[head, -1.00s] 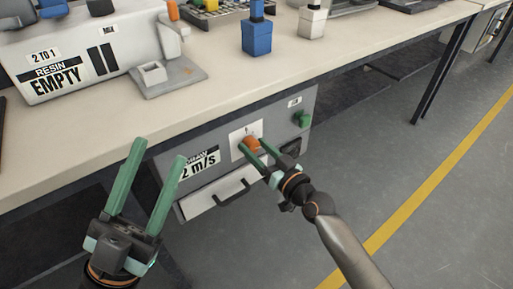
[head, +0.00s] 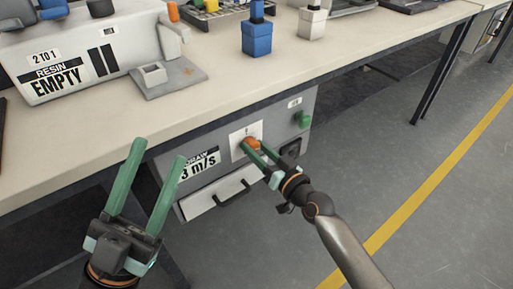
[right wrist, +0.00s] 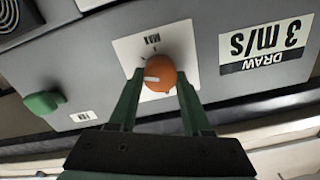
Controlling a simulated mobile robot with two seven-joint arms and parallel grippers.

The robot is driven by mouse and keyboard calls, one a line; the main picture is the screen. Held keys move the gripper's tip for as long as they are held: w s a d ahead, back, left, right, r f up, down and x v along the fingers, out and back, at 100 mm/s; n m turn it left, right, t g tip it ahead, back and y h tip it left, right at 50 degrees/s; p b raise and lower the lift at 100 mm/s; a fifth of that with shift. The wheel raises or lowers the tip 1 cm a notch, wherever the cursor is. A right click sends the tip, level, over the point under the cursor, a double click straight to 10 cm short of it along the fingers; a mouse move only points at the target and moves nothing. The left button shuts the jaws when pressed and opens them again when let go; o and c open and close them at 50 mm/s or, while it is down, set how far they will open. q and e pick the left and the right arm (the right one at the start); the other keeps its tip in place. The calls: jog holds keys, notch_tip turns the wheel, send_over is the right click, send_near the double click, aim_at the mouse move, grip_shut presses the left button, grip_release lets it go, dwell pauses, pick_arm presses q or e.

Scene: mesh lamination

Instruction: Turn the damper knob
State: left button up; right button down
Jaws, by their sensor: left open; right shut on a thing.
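The orange damper knob (head: 250,144) sits on a white plate (head: 240,133) on the front of the grey unit under the bench. My right gripper (head: 260,153) is shut on the knob. In the right wrist view the knob (right wrist: 160,73) lies between the two green fingers, and its white pointer mark points left. The label beside it (right wrist: 266,45) reads DRAW 3 m/s, upside down in that view. My left gripper (head: 150,190) is open and empty in front of the bench at the lower left, away from the knob.
A green knob (head: 303,119) is on the unit's right side. A drawer (head: 212,198) with a dark handle is below the label. The bench top (head: 215,100) holds a resin machine (head: 85,55) marked EMPTY and blue and white bottles. Floor to the right is clear.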

jog(key=shift+f+m+p, duration=0.1)
jog(key=shift+m+p, duration=0.2)
jog(key=shift+m, duration=2)
jog(key=shift+c, duration=1.7)
grip_release()
jog(key=p+v, duration=0.2)
jog(key=v, duration=1)
jog(key=shift+s+d, duration=0.2)
